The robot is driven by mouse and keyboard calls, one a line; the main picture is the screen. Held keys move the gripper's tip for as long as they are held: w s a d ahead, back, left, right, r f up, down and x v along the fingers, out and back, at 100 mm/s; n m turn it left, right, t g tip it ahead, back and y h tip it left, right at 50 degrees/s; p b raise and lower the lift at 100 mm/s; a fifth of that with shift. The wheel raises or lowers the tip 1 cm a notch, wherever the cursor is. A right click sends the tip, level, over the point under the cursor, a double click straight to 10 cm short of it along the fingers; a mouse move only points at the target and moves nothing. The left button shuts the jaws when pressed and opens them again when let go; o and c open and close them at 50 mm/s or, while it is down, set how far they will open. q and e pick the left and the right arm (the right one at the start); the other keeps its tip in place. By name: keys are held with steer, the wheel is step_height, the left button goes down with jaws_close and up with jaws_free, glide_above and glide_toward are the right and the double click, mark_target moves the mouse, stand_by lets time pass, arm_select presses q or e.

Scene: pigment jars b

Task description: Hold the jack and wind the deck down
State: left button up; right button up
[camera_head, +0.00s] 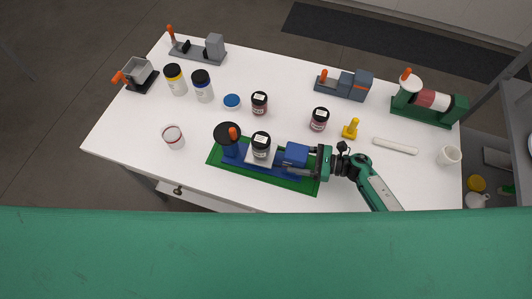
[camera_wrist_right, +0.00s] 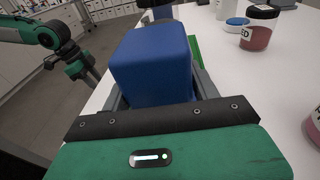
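The jack (camera_head: 233,152) is a long blue device on a green mat (camera_head: 300,187) at the front of the table. A black round wheel with an orange handle (camera_head: 233,133) is at its left end. A pale deck (camera_head: 250,158) in its middle carries a black-lidded jar (camera_head: 261,152) with a white label, upright. My right gripper (camera_head: 303,160) is at the blue block (camera_head: 296,153) at the jack's right end. In the right wrist view the block (camera_wrist_right: 152,62) fills the space between the fingers, which look closed on it. The deck's height is hard to judge.
A white cup with a red rim (camera_head: 173,137) stands left of the mat. Two jars (camera_head: 260,104) (camera_head: 320,120) and a blue-topped dish (camera_head: 232,102) stand behind. A yellow piece (camera_head: 351,128) and a white rod (camera_head: 395,146) lie near my right wrist.

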steer(key=c, duration=0.7)
steer(key=shift+o, duration=0.2)
steer(key=shift+r, duration=0.15)
steer(key=shift+s+f+b, duration=0.2)
steer(key=shift+f+b, duration=0.2)
steer(key=shift+b, duration=0.2)
